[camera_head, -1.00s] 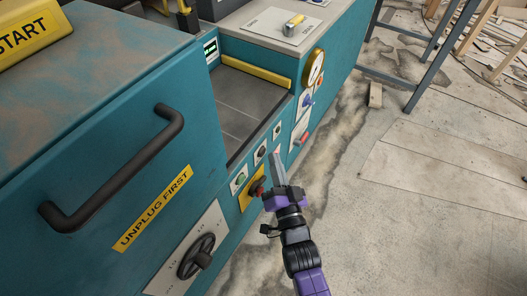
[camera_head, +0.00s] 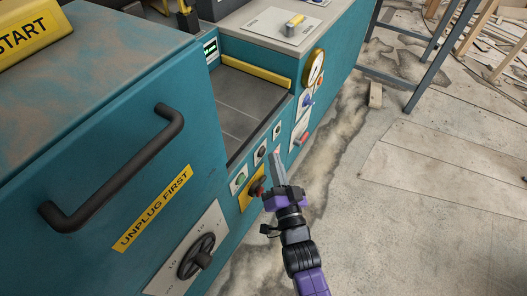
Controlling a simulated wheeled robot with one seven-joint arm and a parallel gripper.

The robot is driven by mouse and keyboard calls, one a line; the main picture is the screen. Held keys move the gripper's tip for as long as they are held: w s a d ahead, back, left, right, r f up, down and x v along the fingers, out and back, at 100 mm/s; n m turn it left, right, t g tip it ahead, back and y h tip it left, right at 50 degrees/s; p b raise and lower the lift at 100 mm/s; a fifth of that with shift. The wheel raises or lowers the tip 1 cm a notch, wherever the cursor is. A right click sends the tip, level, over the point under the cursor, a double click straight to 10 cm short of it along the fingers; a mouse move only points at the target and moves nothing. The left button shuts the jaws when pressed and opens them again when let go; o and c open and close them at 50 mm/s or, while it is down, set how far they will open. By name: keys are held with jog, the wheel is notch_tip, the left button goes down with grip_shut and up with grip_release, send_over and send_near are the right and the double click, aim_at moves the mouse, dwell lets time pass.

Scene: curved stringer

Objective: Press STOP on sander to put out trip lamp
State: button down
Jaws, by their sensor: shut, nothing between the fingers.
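The sander is a teal machine (camera_head: 100,130) with a row of small controls along its front panel. A green button (camera_head: 240,180) sits on a pale plate, and a red-and-black switch (camera_head: 257,187) sits on a yellow plate below it. Small dark controls (camera_head: 260,152) on pale plates follow up the row. My gripper (camera_head: 275,155) is shut and empty, with its grey fingertips close in front of the panel. A reddish spot shows at the fingertips; I cannot tell whether they touch it. No STOP label is readable, and I cannot identify the trip lamp.
A round gauge (camera_head: 314,67), a blue knob (camera_head: 307,103) and a red lever (camera_head: 301,139) are farther along. Floor to the right is mostly clear, with a wood block (camera_head: 375,95).

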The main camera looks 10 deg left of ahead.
jog(key=shift+w+a, duration=0.1)
jog(key=shift+a, duration=0.1)
jog(key=shift+a+b, duration=0.15)
jog(key=shift+b, duration=0.2)
jog(key=shift+w+a, duration=0.2)
jog(key=shift+a, duration=0.25)
dwell(0.7)
jog(key=shift+s+d+b, duration=0.3)
jog(key=shift+d+b, duration=0.35)
jog(key=shift+d, duration=0.1)
jog(key=shift+d, duration=0.15)
jog(key=shift+s+d+p, duration=0.3)
jog(key=shift+d+p, duration=0.35)
jog(key=shift+d, duration=0.1)
jog(key=shift+s+d+p, duration=0.3)
jog(key=shift+d+p, duration=0.4)
jog(key=shift+d, duration=0.05)
jog(key=shift+s+d+p, duration=0.3)
jog(key=shift+d+p, duration=0.35)
jog(key=shift+d, duration=0.1)
